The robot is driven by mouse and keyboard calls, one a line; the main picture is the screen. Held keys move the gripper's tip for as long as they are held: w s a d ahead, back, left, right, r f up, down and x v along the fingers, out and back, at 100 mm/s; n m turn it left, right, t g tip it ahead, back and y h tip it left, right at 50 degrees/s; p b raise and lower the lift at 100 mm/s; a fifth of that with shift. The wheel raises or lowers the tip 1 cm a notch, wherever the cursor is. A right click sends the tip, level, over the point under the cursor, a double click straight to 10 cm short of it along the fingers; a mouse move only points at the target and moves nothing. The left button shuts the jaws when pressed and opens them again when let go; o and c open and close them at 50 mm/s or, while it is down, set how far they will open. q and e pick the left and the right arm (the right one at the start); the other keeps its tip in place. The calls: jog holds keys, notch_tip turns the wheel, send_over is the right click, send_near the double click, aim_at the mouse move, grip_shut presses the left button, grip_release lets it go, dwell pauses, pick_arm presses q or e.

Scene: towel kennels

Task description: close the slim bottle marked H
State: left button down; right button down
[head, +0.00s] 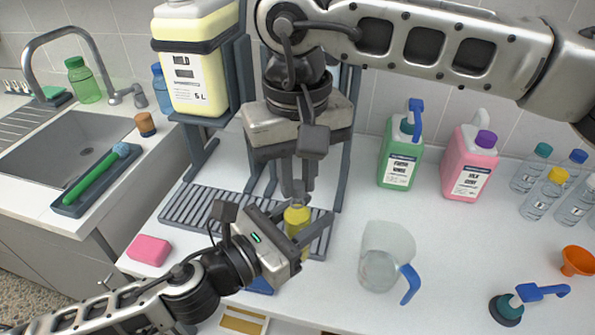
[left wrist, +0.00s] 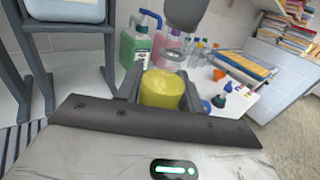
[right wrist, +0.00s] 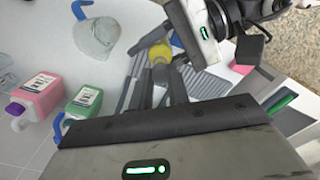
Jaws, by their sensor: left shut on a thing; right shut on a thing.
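The slim bottle (head: 297,218) holds yellow liquid and stands upright at the front edge of the slatted grey rack. My left gripper (head: 302,238) is shut around its body. The bottle's yellow body fills the space between the fingers in the left wrist view (left wrist: 162,90). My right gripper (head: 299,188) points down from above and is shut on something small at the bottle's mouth. The bottle's marking does not show.
A clear jug (head: 385,262) with a blue handle stands right of the bottle. A large yellow canister (head: 195,65) sits on the stand behind. Green (head: 400,155) and pink (head: 470,165) jugs stand at the back. A pink sponge (head: 149,250) lies at left.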

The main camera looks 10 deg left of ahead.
jog(key=shift+f, duration=0.55)
